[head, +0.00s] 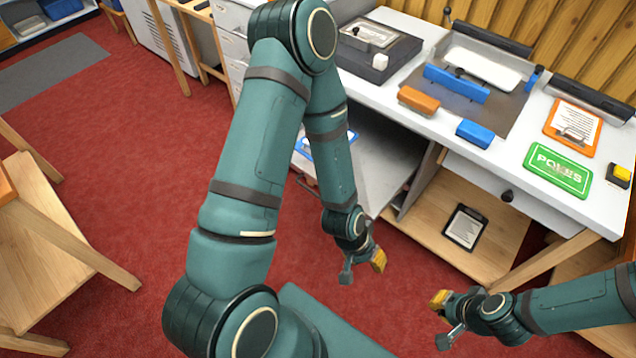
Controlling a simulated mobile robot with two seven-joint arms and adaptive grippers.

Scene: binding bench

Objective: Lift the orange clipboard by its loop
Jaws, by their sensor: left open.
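The orange clipboard (575,118) lies flat on the white bench top at the right, with a white printed sheet on it. A small greyish fitting shows near its front edge; I cannot tell whether this is the loop. My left gripper (363,268) is open and empty, low in front of the bench over the red floor. My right gripper (442,321) is at the lower right, its fingers apart and empty. Both grippers are well away from the clipboard, on the near side of the bench.
A green sign (558,170) lies just in front of the clipboard, with a yellow-topped block (621,174) to its right. A dark long tool (592,97) stands behind. Blue (475,134) and orange (419,99) blocks lie left. A dark clipboard (465,228) rests on the lower shelf.

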